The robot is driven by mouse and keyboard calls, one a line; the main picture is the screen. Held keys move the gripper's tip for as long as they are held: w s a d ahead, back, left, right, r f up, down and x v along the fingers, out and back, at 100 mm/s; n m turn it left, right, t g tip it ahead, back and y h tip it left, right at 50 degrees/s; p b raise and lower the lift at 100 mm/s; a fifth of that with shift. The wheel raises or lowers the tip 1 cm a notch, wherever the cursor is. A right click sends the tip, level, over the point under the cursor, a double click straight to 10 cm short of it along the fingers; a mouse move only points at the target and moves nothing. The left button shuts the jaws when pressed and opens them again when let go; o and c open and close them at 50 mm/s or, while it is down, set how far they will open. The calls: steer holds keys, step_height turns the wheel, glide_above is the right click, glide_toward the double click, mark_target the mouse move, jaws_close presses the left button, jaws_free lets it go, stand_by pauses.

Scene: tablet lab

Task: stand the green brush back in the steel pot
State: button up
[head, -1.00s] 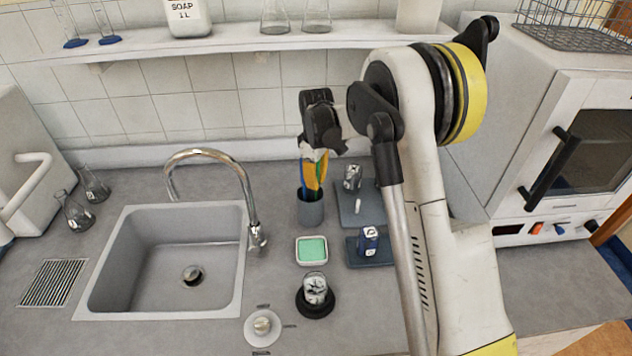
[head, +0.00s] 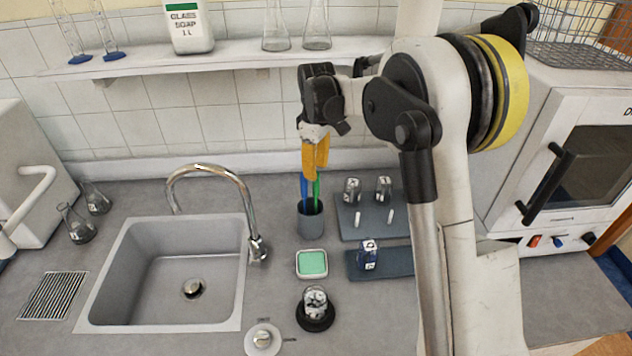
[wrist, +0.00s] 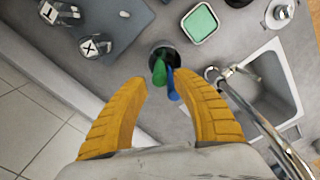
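The steel pot (head: 310,224) stands on the counter right of the sink. The green brush (head: 316,190) stands in it, leaning slightly, with a blue brush (head: 303,188) beside it. My gripper (head: 315,172) hangs above the pot with its yellow fingers pointing down. In the wrist view, my gripper (wrist: 163,80) is open, with a wide gap between the fingers. The green brush (wrist: 159,72) and the blue brush (wrist: 173,86) show in that gap, and neither is gripped. The pot's rim (wrist: 163,47) shows beyond them. The brushes' lower ends are hidden inside the pot.
The sink (head: 170,270) and its curved tap (head: 250,205) are left of the pot. A green sponge in a dish (head: 312,263) is in front of it. Dark mats (head: 375,232) with small marked glass items lie to the right. A shelf (head: 235,57) runs along the wall behind.

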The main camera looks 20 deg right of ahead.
step_height(320, 180, up, 2)
steer(key=s+r+m+t, duration=0.3)
steer(key=s+r+m, duration=0.1)
steer(key=s+r, duration=0.75)
steer(key=s+f+m+t, duration=0.2)
steer(key=s, duration=0.7)
steer(key=s+f+m+t, duration=0.2)
steer(key=s+m, duration=0.1)
steer(key=s, duration=0.7)
steer(key=shift+s+f, duration=0.15)
steer(key=shift+f, duration=0.2)
steer(key=shift+f, duration=0.1)
